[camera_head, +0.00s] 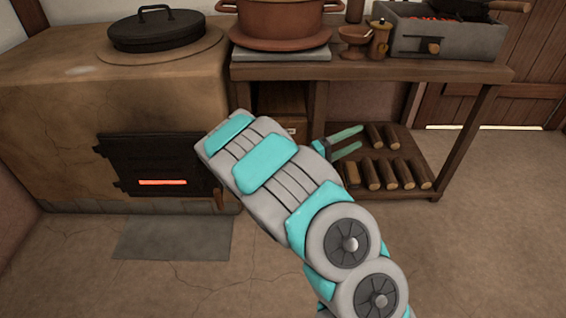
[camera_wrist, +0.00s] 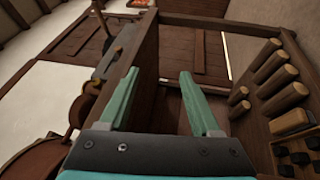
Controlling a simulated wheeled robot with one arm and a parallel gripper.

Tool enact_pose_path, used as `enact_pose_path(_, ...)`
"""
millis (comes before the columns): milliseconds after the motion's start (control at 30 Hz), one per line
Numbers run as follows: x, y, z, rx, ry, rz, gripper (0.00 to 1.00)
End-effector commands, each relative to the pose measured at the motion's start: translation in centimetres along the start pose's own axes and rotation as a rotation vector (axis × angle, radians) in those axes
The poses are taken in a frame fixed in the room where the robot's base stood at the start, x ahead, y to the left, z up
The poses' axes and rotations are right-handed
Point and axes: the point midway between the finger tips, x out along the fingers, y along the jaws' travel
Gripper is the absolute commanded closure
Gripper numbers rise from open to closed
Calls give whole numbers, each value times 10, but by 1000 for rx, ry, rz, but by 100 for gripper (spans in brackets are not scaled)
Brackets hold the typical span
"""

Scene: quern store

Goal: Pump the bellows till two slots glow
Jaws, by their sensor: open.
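A clay stove (camera_head: 60,100) stands at the left in the head view. Its black iron door (camera_head: 125,155) shows one glowing orange slot (camera_head: 162,182); no second glowing slot can be made out there. A grey box-shaped brazier (camera_head: 460,42) sits at the back right of the table, with a red glow inside and a knobbed plate on its front. I cannot clearly make out any bellows. My gripper (camera_head: 358,140) is open and empty, in front of the table's lower shelf. Its two green fingers also show apart in the wrist view (camera_wrist: 157,75).
The wooden table (camera_head: 380,70) carries a large clay pot (camera_head: 285,18), a small cup (camera_head: 356,38) and a jar (camera_head: 379,40). Several short logs (camera_head: 385,174) lie on its lower shelf (camera_head: 352,187). A black lidded pan (camera_head: 155,32) sits on the stove.

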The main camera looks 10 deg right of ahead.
Motion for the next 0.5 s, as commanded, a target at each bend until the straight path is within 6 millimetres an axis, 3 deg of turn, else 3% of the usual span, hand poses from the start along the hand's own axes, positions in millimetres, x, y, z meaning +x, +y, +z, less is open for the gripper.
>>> enact_pose_path(33,-14,-21,-22,6,70,19,36)
enact_pose_path(100,-33,-42,-50,29,166,40,36)
enact_pose_path(300,-105,-115,-119,98,448,44,36)
enact_pose_path(500,-175,-174,-157,166,662,-6,36)
